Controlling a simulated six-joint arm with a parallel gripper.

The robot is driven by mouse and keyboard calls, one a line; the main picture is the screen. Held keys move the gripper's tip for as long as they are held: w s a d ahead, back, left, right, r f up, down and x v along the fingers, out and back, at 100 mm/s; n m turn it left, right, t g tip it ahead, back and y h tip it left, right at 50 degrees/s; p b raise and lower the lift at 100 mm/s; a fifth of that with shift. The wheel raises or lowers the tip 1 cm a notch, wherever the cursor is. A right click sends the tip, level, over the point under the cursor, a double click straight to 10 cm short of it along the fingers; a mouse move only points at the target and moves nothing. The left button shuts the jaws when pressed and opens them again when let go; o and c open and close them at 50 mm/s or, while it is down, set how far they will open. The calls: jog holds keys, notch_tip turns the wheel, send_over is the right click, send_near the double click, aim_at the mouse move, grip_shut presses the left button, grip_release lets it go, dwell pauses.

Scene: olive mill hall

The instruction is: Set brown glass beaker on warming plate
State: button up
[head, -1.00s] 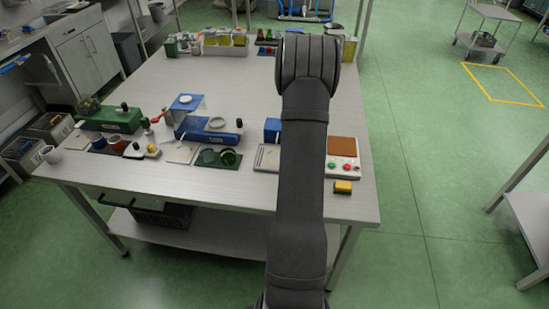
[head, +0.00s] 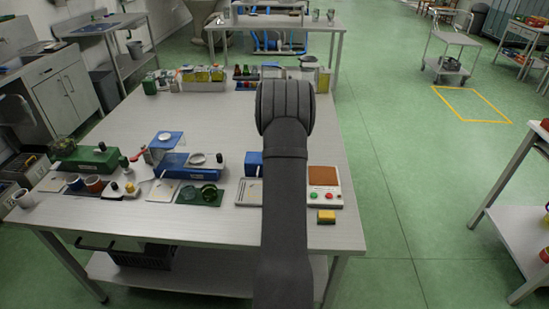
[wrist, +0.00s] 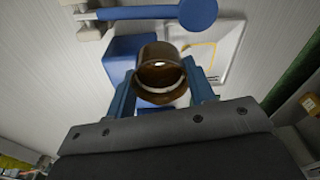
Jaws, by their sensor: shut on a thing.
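In the wrist view, my gripper (wrist: 162,76) is shut on the brown glass beaker (wrist: 152,57), with one blue finger on each side. The beaker's open rim faces the camera. In the head view, my dark arm hides the gripper and beaker. A white unit with a brown square top (head: 323,176) and red and green buttons sits right of my arm. It may be the warming plate, but I cannot tell surely. Behind the beaker in the wrist view are a blue box (wrist: 122,60) and a white panel (wrist: 228,58) with a yellow-edged square, seen apart from the gripper.
Bottles stand along the back. The table's middle is clear. In the wrist view, a blue disc on an arm (wrist: 198,14) lies beyond the beaker.

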jog(key=shift+s+d+r+m, duration=0.15)
jog(key=shift+s+r+m, duration=0.25)
jog(key=shift+m, duration=0.3)
jog(key=s+d+r+m+t+h, duration=0.1)
jog(key=s+d+r+m, duration=0.2)
jog(key=s+m, duration=0.4)
jog(key=s+d+r+m+t, duration=0.1)
jog(key=s+d+r+m, duration=0.1)
jog(key=s+m, duration=0.45)
jog(key=w+d+f+n, duration=0.2)
jog(key=w+d+n, duration=0.1)
jog(key=w+d, duration=0.1)
jog(key=w+d+f+n, duration=0.2)
jog(key=w+d+n, duration=0.1)
jog(key=w, duration=0.3)
jog(key=w+d+f+n+g, duration=0.1)
jog(key=w+d+f+n, duration=0.1)
jog(key=d, duration=0.4)
jog(key=shift+w+n+y, duration=0.4)
jog(key=shift+w+n, duration=0.05)
jog(key=shift+w, duration=0.95)
jog(key=shift+d+f, duration=0.1)
jog(key=shift+f, duration=2.55)
jog(key=shift+f, duration=0.15)
